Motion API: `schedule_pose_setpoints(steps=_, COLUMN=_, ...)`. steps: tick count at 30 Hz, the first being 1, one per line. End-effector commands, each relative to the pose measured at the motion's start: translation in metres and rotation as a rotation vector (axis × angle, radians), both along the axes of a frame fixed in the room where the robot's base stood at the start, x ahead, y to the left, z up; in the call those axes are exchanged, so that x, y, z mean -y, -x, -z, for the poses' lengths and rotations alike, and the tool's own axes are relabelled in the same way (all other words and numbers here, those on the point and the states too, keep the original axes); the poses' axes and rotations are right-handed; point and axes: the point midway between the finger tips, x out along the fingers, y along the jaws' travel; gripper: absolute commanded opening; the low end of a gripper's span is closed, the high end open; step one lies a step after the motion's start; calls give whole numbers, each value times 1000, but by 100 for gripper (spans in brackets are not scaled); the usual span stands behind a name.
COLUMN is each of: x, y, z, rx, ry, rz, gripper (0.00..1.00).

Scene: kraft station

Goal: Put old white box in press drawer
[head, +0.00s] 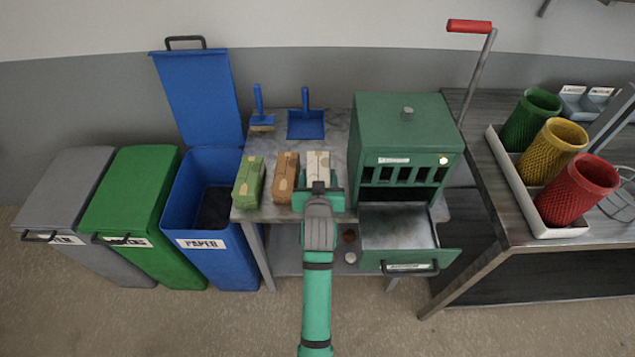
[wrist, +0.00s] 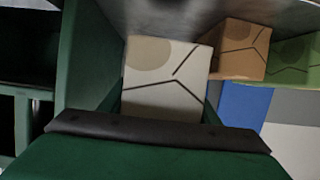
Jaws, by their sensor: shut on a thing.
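The old white box (head: 318,164) stands on the grey table beside the brown box, left of the green press. It also shows in the wrist view (wrist: 165,75), close up between my fingers. My gripper (head: 318,192) is at the near side of the white box and shut on it. The green press (head: 405,125) stands to the right on the same table. Its drawer (head: 400,230) is pulled out toward me, and its metal floor looks empty. Whether the box touches the table is hard to tell.
A brown box (head: 286,177) and a green box (head: 248,182) stand left of the white box. A blue brush and dustpan (head: 306,122) lie behind. An open blue paper bin (head: 215,215) is at the left. The press's red-handled lever (head: 469,26) rises at the right.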

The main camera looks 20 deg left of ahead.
Motion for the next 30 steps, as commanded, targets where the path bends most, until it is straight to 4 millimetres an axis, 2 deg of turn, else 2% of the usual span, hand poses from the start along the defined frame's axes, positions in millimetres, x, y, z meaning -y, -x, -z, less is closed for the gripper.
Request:
schedule_pose_setpoints(steps=3, x=-5, y=-9, z=12, rx=-1, ry=0, rz=-3, gripper=33)
schedule_pose_setpoints(steps=11, x=-8, y=-19, z=26, rx=0, ry=0, rz=-3, gripper=33)
schedule_pose_setpoints(steps=17, x=-7, y=-18, z=52, rx=-1, ry=0, rz=-2, gripper=33)
schedule_pose_setpoints(steps=29, x=-6, y=-18, z=57, rx=1, ry=0, rz=-1, gripper=33)
schedule_pose_setpoints(steps=30, x=-6, y=-18, z=56, rx=1, ry=0, rz=-1, gripper=63)
